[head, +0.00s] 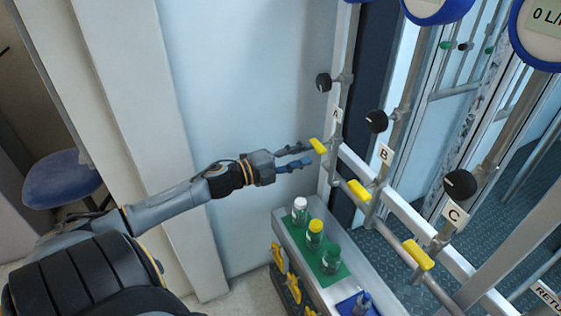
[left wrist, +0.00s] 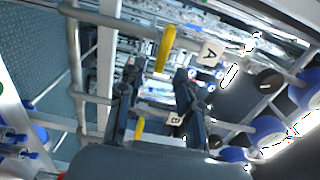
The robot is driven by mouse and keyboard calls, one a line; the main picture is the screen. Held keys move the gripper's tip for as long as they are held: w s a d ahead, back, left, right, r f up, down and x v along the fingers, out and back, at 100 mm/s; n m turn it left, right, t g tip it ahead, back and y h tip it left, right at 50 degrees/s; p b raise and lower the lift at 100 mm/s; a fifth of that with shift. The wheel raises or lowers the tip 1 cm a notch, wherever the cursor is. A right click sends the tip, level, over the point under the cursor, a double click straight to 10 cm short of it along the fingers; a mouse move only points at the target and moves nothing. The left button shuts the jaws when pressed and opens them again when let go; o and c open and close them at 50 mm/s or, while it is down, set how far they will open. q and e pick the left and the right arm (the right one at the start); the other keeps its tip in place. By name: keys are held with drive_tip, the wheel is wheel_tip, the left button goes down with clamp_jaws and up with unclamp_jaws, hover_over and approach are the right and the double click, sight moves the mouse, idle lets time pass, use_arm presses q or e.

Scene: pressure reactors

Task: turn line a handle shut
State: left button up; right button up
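The yellow line A handle (head: 317,146) sits on the leftmost pipe, below the tag A (head: 336,117). It sticks out at a slant toward my gripper. My left gripper (head: 309,154) is open and empty, with its fingertips close to this handle. In the left wrist view, the yellow handle (left wrist: 165,48) lies just beyond the gap between the two spread fingers (left wrist: 155,76), next to tag A (left wrist: 210,52). I cannot tell whether a finger touches it. My right gripper is not in view.
Yellow handles for line B (head: 359,190) and line C (head: 417,254) stand to the right and nearer. Black knobs (head: 377,121) stick out above them. A bench (head: 294,233) with bottles on a green mat (head: 330,268) stands below. A blue chair (head: 60,178) is at left.

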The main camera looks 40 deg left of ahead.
use_arm(q)
drive_tip(key=v, duration=0.6)
drive_tip(key=shift+s, duration=0.1)
idle(0.5)
